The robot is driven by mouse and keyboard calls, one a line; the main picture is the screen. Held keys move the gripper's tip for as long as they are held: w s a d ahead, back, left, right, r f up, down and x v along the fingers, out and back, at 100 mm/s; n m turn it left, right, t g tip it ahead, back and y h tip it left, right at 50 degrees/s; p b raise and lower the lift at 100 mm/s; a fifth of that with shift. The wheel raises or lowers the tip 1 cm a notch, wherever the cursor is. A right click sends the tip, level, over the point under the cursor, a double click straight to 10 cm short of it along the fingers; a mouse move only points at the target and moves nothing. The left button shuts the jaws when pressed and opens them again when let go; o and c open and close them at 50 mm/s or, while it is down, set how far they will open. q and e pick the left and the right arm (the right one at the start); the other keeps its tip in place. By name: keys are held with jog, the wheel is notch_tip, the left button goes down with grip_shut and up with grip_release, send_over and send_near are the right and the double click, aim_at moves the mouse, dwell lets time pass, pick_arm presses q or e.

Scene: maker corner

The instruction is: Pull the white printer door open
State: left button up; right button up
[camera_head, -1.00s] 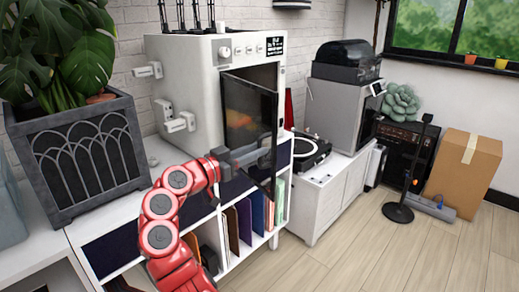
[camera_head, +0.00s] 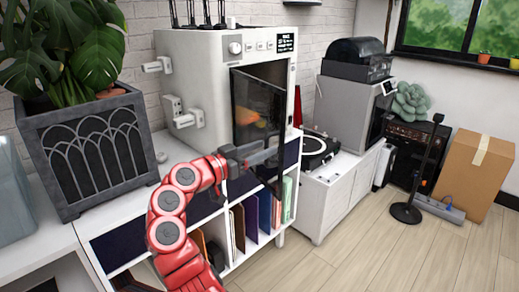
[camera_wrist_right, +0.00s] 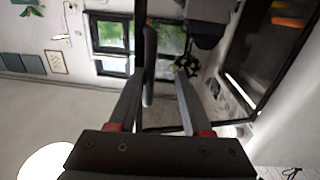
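The white printer (camera_head: 207,85) stands on the shelf unit in the head view. Its dark glass door (camera_head: 257,110) stands partly open, angled out from the front, with the dark interior showing above it. My right gripper (camera_head: 268,156) is in front of the door's lower part, near its free edge. In the right wrist view its two fingers (camera_wrist_right: 163,88) are apart. A thin dark bar (camera_wrist_right: 140,35) shows by the left finger, with a clear gap to the right finger. Whether the bar is touched is unclear. The door panel also shows at right (camera_wrist_right: 268,50). My left gripper is out of view.
A plant in a dark grey planter (camera_head: 88,150) stands left of the printer. A turntable (camera_head: 318,148) and a grey machine (camera_head: 350,108) are on the white cabinet to the right. A stand (camera_head: 405,212) and cardboard box (camera_head: 472,175) are farther right. The wooden floor in front is clear.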

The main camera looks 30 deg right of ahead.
dwell(0.3)
jog(key=p+v, duration=0.1)
jog(key=v, duration=1.6)
jog(key=shift+a, duration=0.2)
jog(key=shift+s, duration=0.1)
